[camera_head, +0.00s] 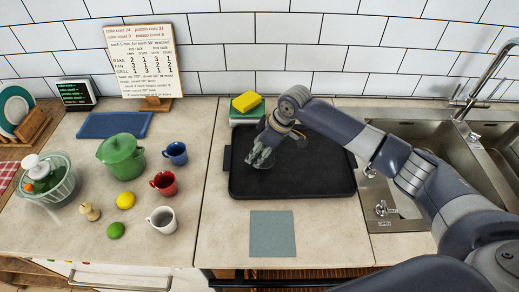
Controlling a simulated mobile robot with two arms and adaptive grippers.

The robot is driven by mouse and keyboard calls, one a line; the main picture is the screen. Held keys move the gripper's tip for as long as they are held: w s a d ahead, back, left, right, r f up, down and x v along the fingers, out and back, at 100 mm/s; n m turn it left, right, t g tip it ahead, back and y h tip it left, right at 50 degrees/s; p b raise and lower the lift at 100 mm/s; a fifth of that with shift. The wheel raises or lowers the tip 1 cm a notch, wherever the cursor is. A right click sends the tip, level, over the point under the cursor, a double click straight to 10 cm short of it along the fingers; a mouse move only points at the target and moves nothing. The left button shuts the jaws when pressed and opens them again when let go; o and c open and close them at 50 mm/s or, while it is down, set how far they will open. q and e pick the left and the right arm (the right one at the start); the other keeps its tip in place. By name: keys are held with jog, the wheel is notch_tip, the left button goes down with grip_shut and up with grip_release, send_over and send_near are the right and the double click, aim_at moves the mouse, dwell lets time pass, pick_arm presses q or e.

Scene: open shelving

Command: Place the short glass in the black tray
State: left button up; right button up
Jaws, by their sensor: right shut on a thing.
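The black tray (310,180) lies flat on the counter left of the sink. My right gripper (262,157) reaches over the tray's left part. It is shut on a small clear glass (265,163), which is low over the tray's surface. I cannot tell whether the glass touches the tray. The gripper's fingers hide part of the glass. My left gripper does not show in this view.
A yellow sponge (246,101) sits on a green block behind the tray. A grey-blue mat (272,233) lies in front. Blue (176,153), red (164,182) and white (162,219) mugs stand to the left. The sink (440,145) is to the right.

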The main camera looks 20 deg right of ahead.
jog(key=o, duration=1.2)
jog(key=b+v, duration=0.1)
jog(key=v, duration=1.1)
jog(key=shift+d+r, duration=0.1)
jog(key=shift+r, duration=0.05)
